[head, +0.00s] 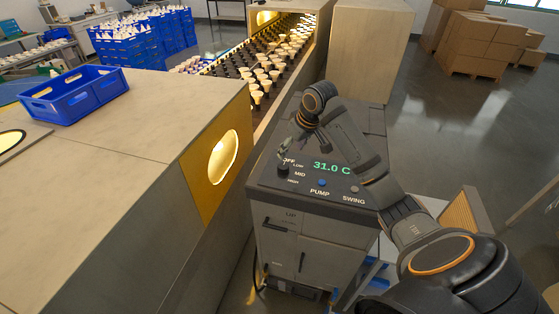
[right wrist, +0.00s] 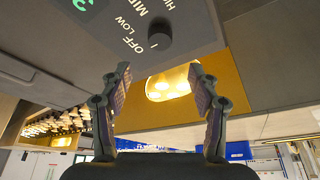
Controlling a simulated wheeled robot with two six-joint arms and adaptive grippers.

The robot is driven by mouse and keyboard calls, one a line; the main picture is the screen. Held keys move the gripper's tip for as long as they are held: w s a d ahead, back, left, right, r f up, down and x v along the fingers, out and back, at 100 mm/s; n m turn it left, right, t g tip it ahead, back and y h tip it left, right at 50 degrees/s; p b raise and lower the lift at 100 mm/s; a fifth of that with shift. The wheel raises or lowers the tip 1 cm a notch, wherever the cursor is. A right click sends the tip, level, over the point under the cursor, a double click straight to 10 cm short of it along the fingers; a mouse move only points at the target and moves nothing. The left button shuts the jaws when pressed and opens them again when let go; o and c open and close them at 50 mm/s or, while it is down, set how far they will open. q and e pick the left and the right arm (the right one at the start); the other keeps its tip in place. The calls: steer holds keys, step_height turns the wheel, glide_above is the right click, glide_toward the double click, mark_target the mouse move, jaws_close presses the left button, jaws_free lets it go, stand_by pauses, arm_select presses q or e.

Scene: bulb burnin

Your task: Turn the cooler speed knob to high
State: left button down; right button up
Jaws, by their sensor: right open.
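The cooler (head: 310,235) is a grey cabinet with a sloping dark panel on top, showing a green 31.0 C readout. The dark round speed knob (head: 283,170) sits at the panel's left, beside the labels OFF, LOW, MID and HIGH. It also shows in the right wrist view (right wrist: 159,36), next to OFF; which mark it points to I cannot tell. My right gripper (head: 286,148) is open and empty just above and behind the knob. In the right wrist view its fingertips (right wrist: 159,74) are apart, with the knob beyond them, untouched. My left gripper is not in view.
PUMP (head: 322,182) and SWING (head: 355,189) buttons sit right of the knob. A long counter-height cabinet with a glowing yellow port (head: 222,158) stands close at left. Behind is a bulb conveyor (head: 262,75). A blue crate (head: 75,92) lies on the cabinet. Open floor is at right.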

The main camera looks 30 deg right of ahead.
mark_target(284, 167)
steer(key=x, duration=0.1)
steer(key=p+x, duration=0.1)
steer(key=x, duration=0.1)
steer(key=p+x, duration=0.1)
steer(key=shift+s+f, duration=0.3)
steer(key=shift+f, duration=0.15)
steer(key=x, duration=0.1)
steer(key=p+x, duration=0.1)
steer(key=x, duration=0.1)
steer(key=shift+w+f, duration=0.2)
steer(key=shift+w, duration=0.2)
steer(key=shift+x, duration=0.8)
steer(key=shift+s, duration=0.2)
steer(key=shift+c, duration=1)
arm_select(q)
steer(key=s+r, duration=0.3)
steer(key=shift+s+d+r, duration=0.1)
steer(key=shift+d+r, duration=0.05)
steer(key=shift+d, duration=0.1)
arm_select(e)
steer(key=c, duration=1)
